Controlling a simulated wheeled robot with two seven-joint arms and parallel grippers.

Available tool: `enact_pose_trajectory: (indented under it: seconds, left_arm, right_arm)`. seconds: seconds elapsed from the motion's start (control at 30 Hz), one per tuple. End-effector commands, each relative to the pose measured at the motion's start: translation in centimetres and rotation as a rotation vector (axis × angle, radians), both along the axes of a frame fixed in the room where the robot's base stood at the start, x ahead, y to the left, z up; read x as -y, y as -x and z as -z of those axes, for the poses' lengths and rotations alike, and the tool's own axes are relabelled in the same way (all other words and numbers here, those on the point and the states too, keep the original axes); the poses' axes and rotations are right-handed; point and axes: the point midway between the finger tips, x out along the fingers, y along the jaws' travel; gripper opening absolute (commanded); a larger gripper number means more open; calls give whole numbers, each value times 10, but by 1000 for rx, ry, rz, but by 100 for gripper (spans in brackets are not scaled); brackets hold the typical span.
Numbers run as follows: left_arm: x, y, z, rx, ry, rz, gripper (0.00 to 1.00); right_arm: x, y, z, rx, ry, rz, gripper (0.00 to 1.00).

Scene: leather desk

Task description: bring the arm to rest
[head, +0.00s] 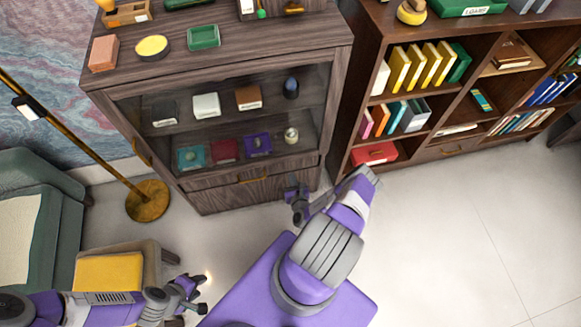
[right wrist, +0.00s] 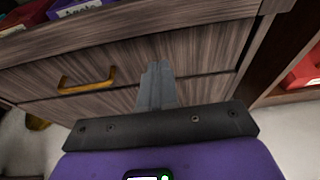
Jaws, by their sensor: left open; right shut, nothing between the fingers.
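My right arm (head: 325,250) reaches up the middle of the head view, its purple and grey links in front of the wooden cabinet. My right gripper (head: 295,196) hangs near the cabinet's lower front, by the drawer. In the right wrist view its fingers (right wrist: 157,85) are together and empty, pointing at the drawer front; I cannot tell whether they touch it. My left gripper (head: 196,292) is at the lower left of the head view, open and empty, beside the stool with the yellow top.
The wooden cabinet (head: 215,72) has a glass front with small boxes inside and a drawer with a brass handle (right wrist: 86,82). A bookcase (head: 345,100) stands to the right. A floor lamp (head: 147,200), armchair (head: 60,215) and stool (head: 153,265) are left. Floor (head: 465,225) at right is clear.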

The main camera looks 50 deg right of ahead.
Motion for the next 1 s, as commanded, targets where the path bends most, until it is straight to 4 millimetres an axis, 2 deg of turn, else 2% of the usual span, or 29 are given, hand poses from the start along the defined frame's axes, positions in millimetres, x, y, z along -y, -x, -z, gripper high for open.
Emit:
enact_pose_trajectory:
  seconds: [0.03, 0.2, 0.37, 0.63, 0.77, 0.87, 0.97, 1.0]
  left_arm:
    - [0, 0, -7, 1, 0, 0, 43]
    - [0, 0, -14, 1, 0, 0, 43]
    - [0, 0, -17, 0, 0, 0, 43]
    - [0, 0, -17, 0, 0, 0, 43]
    - [0, 0, -17, 0, 0, 0, 43]
    - [0, 0, -17, 0, 0, 0, 43]
    - [0, 0, -17, 0, 0, 0, 43]
    - [0, 0, -17, 0, 0, 0, 43]
  right_arm:
    - [-8, 10, -6, -2, -5, 1, 0]
    - [-24, 32, -13, -2, -5, 0, 0]
    - [-31, 42, -16, -1, -4, -1, 0]
    - [-33, 44, -16, -1, -3, -3, 0]
    - [-46, 29, -22, 20, -21, -79, 0]
    - [-80, 0, -38, 62, -60, -263, 0]
    - [-140, -29, -62, 104, -112, -554, 0]
    - [-169, -36, -73, 114, -133, -689, 0]
